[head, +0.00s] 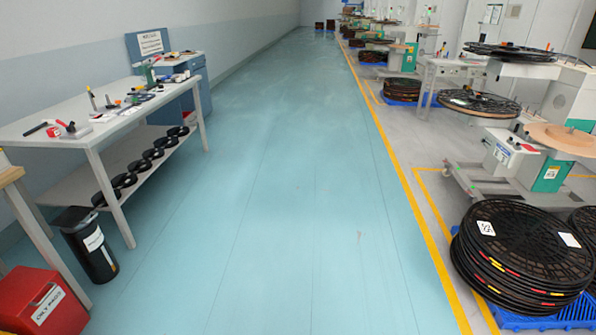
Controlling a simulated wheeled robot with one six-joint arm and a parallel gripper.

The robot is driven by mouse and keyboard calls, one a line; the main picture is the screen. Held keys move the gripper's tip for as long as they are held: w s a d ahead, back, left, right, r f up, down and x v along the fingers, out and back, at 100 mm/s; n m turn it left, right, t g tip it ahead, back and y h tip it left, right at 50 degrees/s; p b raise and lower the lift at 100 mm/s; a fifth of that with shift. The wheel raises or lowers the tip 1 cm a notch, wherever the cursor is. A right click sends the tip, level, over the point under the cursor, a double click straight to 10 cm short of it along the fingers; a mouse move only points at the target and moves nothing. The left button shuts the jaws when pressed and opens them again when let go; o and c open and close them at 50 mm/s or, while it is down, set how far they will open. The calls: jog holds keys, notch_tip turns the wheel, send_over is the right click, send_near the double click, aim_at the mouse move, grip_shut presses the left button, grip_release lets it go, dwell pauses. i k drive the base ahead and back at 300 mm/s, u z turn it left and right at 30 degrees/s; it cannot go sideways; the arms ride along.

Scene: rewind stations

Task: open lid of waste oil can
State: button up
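A red can (35,312) with a white label stands on the floor at the lower left corner of the head view, partly cut off by the frame's edge. The label's small print looks like "OILY RAGS" or similar. Its red lid (25,286) appears shut. A black bin (92,255) with a dark top and a white label stands just behind it, beside the table leg; I cannot read that label. My gripper is not in view.
A white table (110,128) with tools and a lower shelf of black rolls runs along the left wall. The green floor aisle (290,200) is clear. Stacked black reels (525,245) on a blue pallet and rewind machines line the right, beyond a yellow line.

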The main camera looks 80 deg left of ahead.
aim_at(73, 216)
jog(key=u, duration=4)
jog(key=i, duration=2.7)
jog(key=z, duration=0.3)
